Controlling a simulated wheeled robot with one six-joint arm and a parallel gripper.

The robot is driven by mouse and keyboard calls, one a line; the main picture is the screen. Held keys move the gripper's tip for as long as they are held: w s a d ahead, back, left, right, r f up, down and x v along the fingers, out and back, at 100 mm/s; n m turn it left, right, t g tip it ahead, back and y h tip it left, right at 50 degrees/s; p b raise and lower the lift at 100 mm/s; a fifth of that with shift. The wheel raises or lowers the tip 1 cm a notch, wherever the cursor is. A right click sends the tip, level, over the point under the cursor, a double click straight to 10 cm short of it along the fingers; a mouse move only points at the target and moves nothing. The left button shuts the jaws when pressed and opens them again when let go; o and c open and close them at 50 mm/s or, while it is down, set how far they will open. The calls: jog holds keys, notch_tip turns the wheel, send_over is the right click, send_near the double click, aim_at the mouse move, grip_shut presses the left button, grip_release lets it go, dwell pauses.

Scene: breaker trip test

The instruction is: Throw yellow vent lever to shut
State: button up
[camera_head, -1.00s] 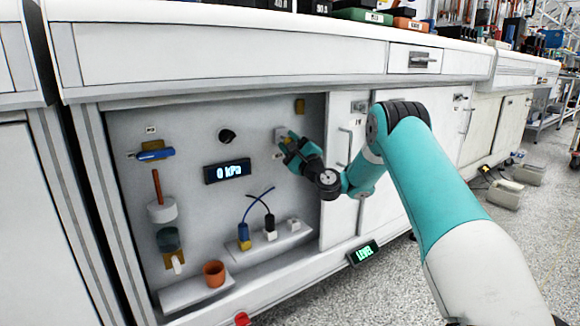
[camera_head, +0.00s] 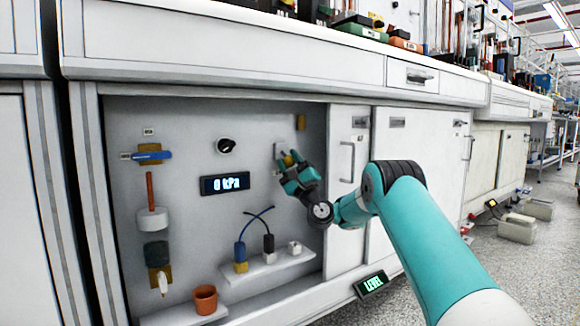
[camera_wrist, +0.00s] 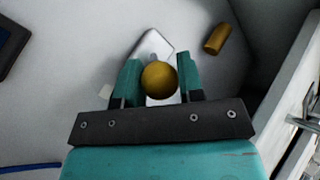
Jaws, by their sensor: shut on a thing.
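The yellow vent lever's round knob (camera_wrist: 159,80) sits between the two teal fingers of my gripper (camera_wrist: 160,88) in the wrist view. My gripper is shut on this knob. A pale metal plate (camera_wrist: 152,46) shows behind the knob. In the head view my gripper (camera_head: 288,164) is at the upper right of the recessed panel, with a bit of the yellow knob (camera_head: 288,160) showing at its tips. The lever's shaft is mostly hidden by the knob and fingers.
A brass peg (camera_wrist: 216,39) stands right of the lever. A display (camera_head: 225,183) reads 0 kPa. A blue-handled valve (camera_head: 152,155), an orange cup (camera_head: 205,299) and a shelf with plugs (camera_head: 270,268) are further left and below. A cabinet door (camera_head: 347,180) borders the panel on the right.

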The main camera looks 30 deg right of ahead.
jog(key=o, duration=0.9)
